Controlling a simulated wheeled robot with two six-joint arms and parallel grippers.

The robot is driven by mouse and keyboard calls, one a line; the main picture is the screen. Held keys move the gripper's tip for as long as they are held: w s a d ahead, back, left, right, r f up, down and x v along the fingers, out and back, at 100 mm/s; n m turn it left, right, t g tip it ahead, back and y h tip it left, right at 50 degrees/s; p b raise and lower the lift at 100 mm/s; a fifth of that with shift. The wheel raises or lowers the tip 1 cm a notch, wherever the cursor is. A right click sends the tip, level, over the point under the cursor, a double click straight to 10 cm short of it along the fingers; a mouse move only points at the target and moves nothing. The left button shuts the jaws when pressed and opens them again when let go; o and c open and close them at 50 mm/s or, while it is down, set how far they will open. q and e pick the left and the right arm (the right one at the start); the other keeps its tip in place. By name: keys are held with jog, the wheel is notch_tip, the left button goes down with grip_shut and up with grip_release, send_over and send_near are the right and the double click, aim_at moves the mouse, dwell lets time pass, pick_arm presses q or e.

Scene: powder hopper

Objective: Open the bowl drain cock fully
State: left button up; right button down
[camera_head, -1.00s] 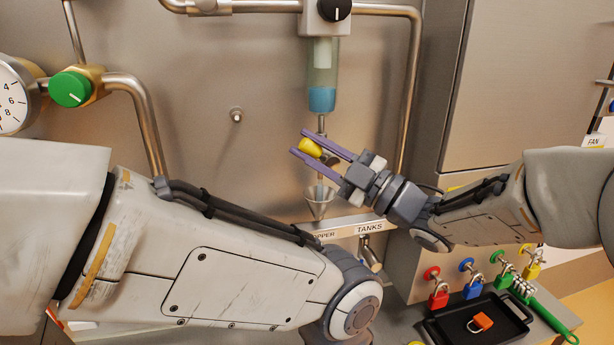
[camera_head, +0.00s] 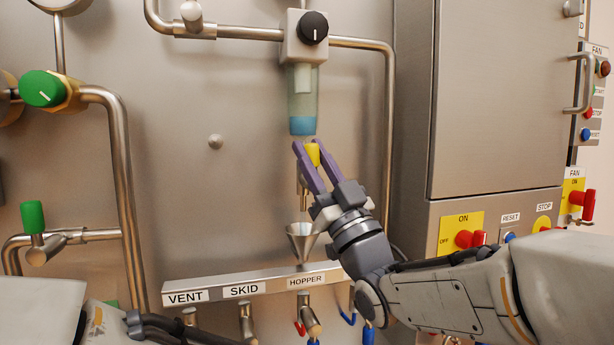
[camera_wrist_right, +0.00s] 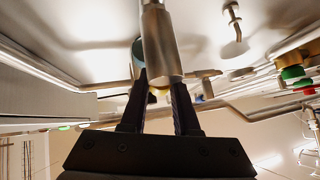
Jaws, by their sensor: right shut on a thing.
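The bowl (camera_head: 303,103) is a clear cylinder with blue liquid at its bottom, under a grey block with a black knob. Its drain cock has a yellow handle (camera_head: 313,155) just below the bowl. My right gripper (camera_head: 308,147) has its purple fingers closed on this handle from the lower right. In the right wrist view a metal tube (camera_wrist_right: 160,45) hides most of the cock, and only a bit of yellow shows between the fingers. The cock's exact turn is partly hidden. My left arm shows at the lower left, but its gripper is out of view.
A metal funnel (camera_head: 301,240) stands below the cock, above a labelled rail (camera_head: 215,290). A vertical pipe (camera_head: 388,130) runs close right of the gripper. A cabinet (camera_head: 500,95) with switches stands further right. The panel left of the bowl is mostly bare.

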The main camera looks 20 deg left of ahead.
jog(key=shift+w+d+m+t+h+b, duration=0.15)
jog(key=shift+m+t+h+b, duration=0.45)
jog(key=shift+m+t, duration=0.5)
jog(key=c, duration=0.7)
grip_release()
jog(key=shift+o, duration=0.2)
jog(key=v, duration=1)
jog(key=shift+s+d+b, duration=0.2)
jog(key=shift+d+b, duration=0.05)
jog(key=shift+b, duration=0.05)
jog(key=shift+f, duration=0.1)
